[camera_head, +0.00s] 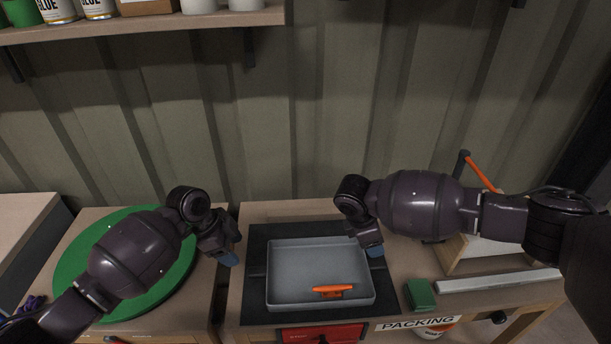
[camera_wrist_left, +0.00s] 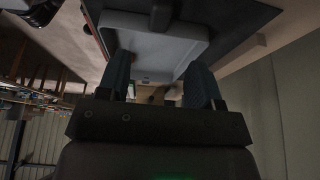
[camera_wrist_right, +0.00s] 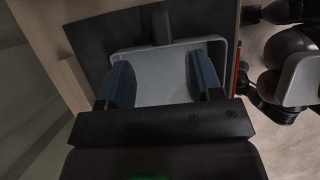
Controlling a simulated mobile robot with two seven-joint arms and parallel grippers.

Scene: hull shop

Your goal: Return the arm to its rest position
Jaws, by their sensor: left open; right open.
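My left gripper (camera_head: 229,257) hangs over the gap between the left bench and the middle bench, left of the grey tray. Its two blue fingers stand apart and empty in the left wrist view (camera_wrist_left: 160,85). My right gripper (camera_head: 374,250) is above the right rim of the tray. Its fingers are apart with nothing between them in the right wrist view (camera_wrist_right: 165,85). The grey tray (camera_head: 290,262) sits on a dark mat (camera_head: 255,300). An orange cleat-shaped piece (camera_head: 332,291) lies in the tray near its front edge.
A round green board (camera_head: 75,265) lies on the left bench under my left arm. A green block (camera_head: 420,294) and a grey bar (camera_head: 498,281) lie right of the mat. An orange-handled tool (camera_head: 481,172) leans behind my right arm. A shelf (camera_head: 140,26) with cans hangs above.

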